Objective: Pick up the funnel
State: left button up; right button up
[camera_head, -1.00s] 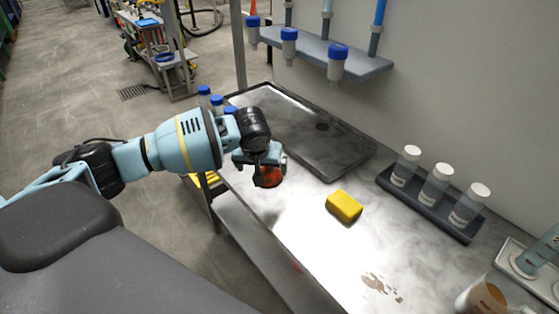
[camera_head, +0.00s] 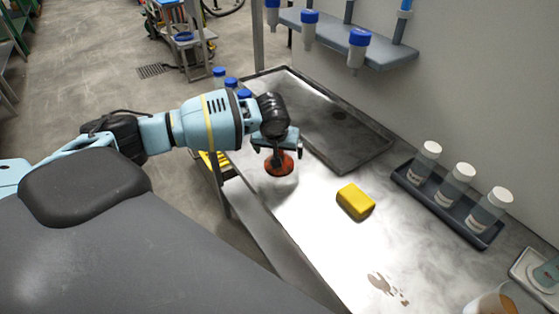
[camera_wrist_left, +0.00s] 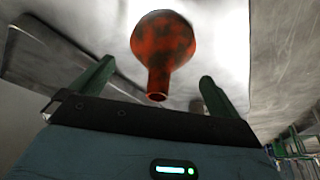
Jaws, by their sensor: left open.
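The funnel (camera_head: 279,166) is orange-red with dark patches and stands on the metal bench, just below my left gripper (camera_head: 277,143). In the left wrist view, the funnel (camera_wrist_left: 165,38) shows its wide round part away from me and its narrow spout toward my left gripper (camera_wrist_left: 157,72). The two green fingers are apart, one on each side of the spout in the picture, with gaps on both sides. They do not appear to touch it. How deep the spout sits between the fingertips is hard to tell. My right gripper is not in view.
A yellow block (camera_head: 356,201) lies right of the funnel on the bench (camera_head: 315,222). A dark shallow tray (camera_head: 372,160) is behind. A rack (camera_head: 432,201) of white-capped bottles stands at right, and blue-capped tubes hang from a shelf (camera_head: 378,52). A brown spill (camera_head: 385,287) marks the bench in front.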

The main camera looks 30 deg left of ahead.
pick_arm(q)
jog(key=x, duration=0.4)
jog(key=shift+f+b, duration=0.15)
jog(key=shift+b, duration=0.15)
jog(key=c, duration=0.9)
